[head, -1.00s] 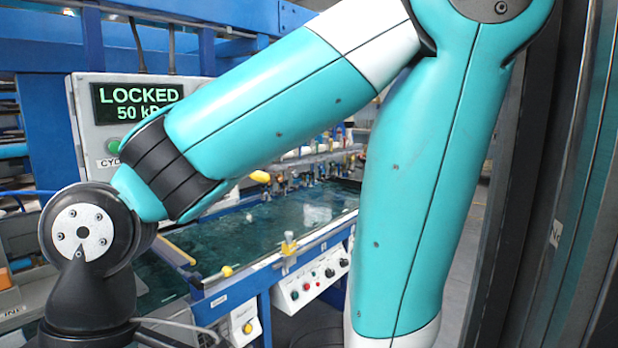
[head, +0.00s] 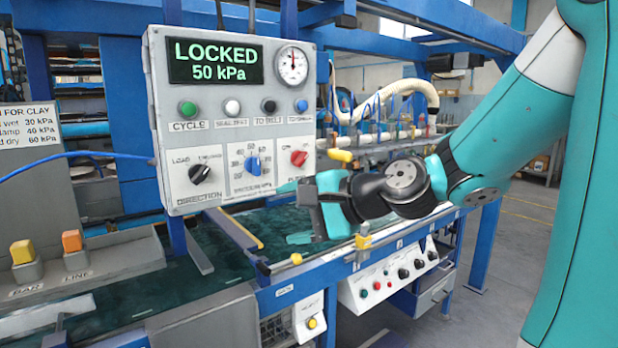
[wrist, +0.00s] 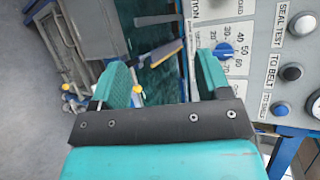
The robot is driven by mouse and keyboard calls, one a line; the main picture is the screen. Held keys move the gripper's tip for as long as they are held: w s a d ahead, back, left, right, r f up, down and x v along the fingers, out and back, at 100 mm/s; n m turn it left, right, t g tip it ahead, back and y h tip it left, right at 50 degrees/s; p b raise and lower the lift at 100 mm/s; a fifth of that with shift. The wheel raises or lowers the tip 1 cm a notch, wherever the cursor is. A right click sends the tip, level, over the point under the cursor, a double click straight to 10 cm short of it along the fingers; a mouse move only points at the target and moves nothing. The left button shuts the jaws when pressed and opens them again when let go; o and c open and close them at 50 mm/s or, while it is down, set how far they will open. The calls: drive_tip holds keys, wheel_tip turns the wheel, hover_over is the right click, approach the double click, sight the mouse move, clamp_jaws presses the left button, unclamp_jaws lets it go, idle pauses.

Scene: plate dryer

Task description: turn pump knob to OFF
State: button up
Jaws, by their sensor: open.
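The red pump knob (head: 299,158) is at the lower right of the grey control panel (head: 225,115) in the head view. Its grip sits at a slant; I cannot tell which mark it points to. My gripper (head: 290,212) is open and empty, just below the panel's lower right corner, with its teal fingers pointing left. It appears apart from the knob; the depth gap is unclear. In the wrist view, my gripper (wrist: 165,78) has the panel on its right, with the blue pressure knob (wrist: 223,50) beside the right finger. The red knob is not visible there.
The panel display (head: 214,62) reads LOCKED 50 kPa. The black direction knob (head: 200,173) and several push buttons share the panel. Below lie the dark wet bed (head: 125,285) and a blue frame. A yellow-topped clamp (head: 363,238) stands close to my gripper's right.

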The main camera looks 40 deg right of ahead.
drive_tip(key=d+r+m+t+h+b, duration=0.25)
drive_tip(key=d+m+t+h, duration=0.35)
drive_tip(key=d+m, duration=0.7)
drive_tip(key=p, duration=1)
approach(305, 160)
drive_tip(key=shift+n, duration=0.4)
drive_tip(key=w+p, duration=0.3)
drive_tip(key=w, duration=0.1)
drive_tip(key=w+p, duration=0.3)
drive_tip(key=w, duration=0.1)
drive_tip(key=shift+w+a, duration=0.2)
drive_tip(key=shift+w+f, duration=0.15)
drive_tip(key=shift+w, duration=0.4)
drive_tip(key=c, duration=0.9)
